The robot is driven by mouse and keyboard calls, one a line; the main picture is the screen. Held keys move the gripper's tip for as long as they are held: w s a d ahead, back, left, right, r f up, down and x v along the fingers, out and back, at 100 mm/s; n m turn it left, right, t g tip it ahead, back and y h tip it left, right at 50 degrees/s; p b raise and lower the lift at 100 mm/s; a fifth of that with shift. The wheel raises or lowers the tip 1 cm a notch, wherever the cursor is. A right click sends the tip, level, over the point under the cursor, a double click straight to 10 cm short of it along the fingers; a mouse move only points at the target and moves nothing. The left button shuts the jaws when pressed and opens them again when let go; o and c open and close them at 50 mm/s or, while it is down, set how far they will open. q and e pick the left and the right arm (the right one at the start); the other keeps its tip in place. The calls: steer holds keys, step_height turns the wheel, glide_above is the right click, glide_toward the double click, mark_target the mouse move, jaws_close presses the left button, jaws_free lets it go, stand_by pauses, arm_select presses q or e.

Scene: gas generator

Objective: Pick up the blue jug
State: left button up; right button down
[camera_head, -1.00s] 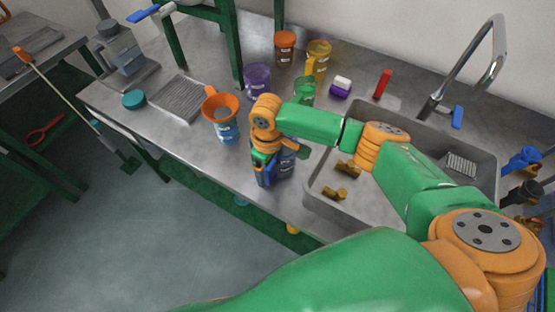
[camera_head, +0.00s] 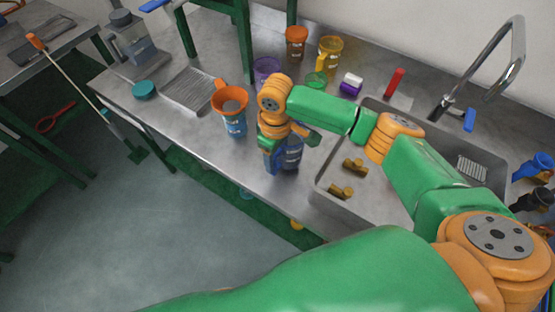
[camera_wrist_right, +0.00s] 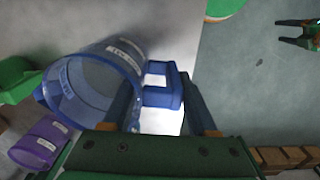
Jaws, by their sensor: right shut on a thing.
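The blue jug (camera_head: 293,155) is near the bench's front edge, just left of the sink, partly hidden behind my right gripper (camera_head: 279,152). In the right wrist view the jug (camera_wrist_right: 92,88) shows its open, clear blue mouth and pale labels. Its blue handle (camera_wrist_right: 161,88) sits between the fingers of my right gripper (camera_wrist_right: 163,108). That gripper is shut on the jug's handle. How far the jug's base is above the bench is hard to tell. My left gripper is not in the head view.
An orange funnel on a blue container (camera_head: 232,105) stands just left of the jug. Purple (camera_head: 266,70), orange (camera_head: 296,42), yellow (camera_head: 330,55) and green (camera_head: 316,80) vessels stand behind. The sink (camera_head: 325,185) with brass weights lies to the right.

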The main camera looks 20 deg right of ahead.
steer(key=s+a+r+b, duration=0.2)
steer(key=a+r, duration=0.8)
steer(key=a, duration=0.4)
steer(key=shift+s, duration=0.3)
steer(key=shift+d, duration=0.1)
